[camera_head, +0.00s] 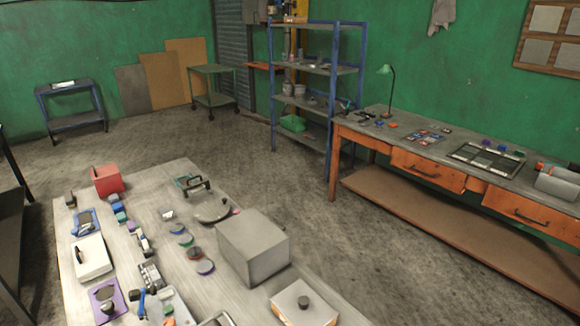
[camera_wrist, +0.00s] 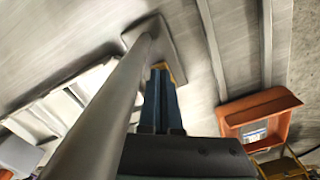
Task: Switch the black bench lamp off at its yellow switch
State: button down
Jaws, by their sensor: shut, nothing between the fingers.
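My gripper (camera_wrist: 160,72) shows in the wrist view, dark and blue-grey, with its fingers together and nothing between them. A small yellow edge (camera_wrist: 178,73) shows right beside the fingertips; I cannot tell whether it is the lamp's switch or whether the fingers touch it. A thick grey bar crosses the left of that view and hides part of what lies behind. In the head view I cannot pick out a black lamp or a yellow switch. A green-shaded lamp (camera_head: 386,71) stands on the orange workbench. My gripper is not in the head view.
The near table (camera_head: 150,200) carries a large grey box (camera_head: 252,248), a red box (camera_head: 107,180) and many small items. The orange workbench (camera_head: 350,139) runs along the right. A blue shelf (camera_head: 330,120) stands behind. The floor between is clear.

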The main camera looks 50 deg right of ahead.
jog(key=shift+f+b, duration=0.35)
jog(key=shift+f, duration=0.2)
notch_tip(320, 180, up, 7)
jog(key=p, duration=0.7)
jog(key=shift+r, duration=0.1)
dwell(0.3)
dwell(0.6)
